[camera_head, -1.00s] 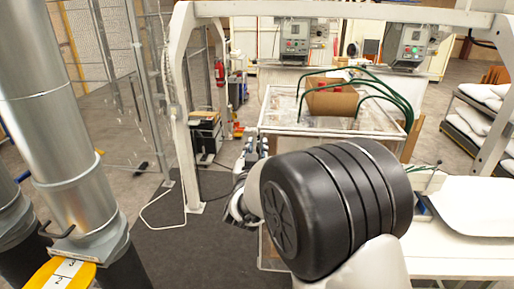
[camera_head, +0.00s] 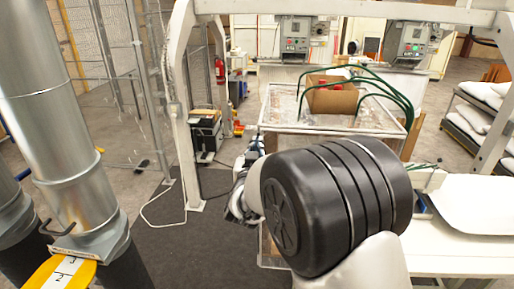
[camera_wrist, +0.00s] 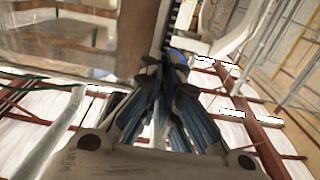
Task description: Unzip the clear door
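The clear-walled enclosure (camera_head: 272,108) stands beyond my arm in the head view; my dark arm link hides most of its front. In the wrist view a clear panel (camera_wrist: 60,45), apparently the door, fills the upper left. A dark toothed strip like a zipper (camera_wrist: 173,22) runs down along its right edge. A small blue part (camera_wrist: 178,56) shows at the strip's lower end, by my fingertips. My gripper (camera_wrist: 166,75) has its fingers close together there. I cannot tell whether they pinch anything. In the head view the gripper (camera_head: 240,203) is mostly hidden beside the enclosure's left side.
A cardboard box (camera_head: 332,98) and green hoses (camera_head: 385,88) are on top of the enclosure. A white table (camera_head: 460,250) stands at right, a shelf with white pillows (camera_head: 480,112) behind it. A white frame post (camera_head: 187,120) and metal ducts (camera_head: 75,150) are at left. Dark floor mat (camera_head: 180,240) is clear.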

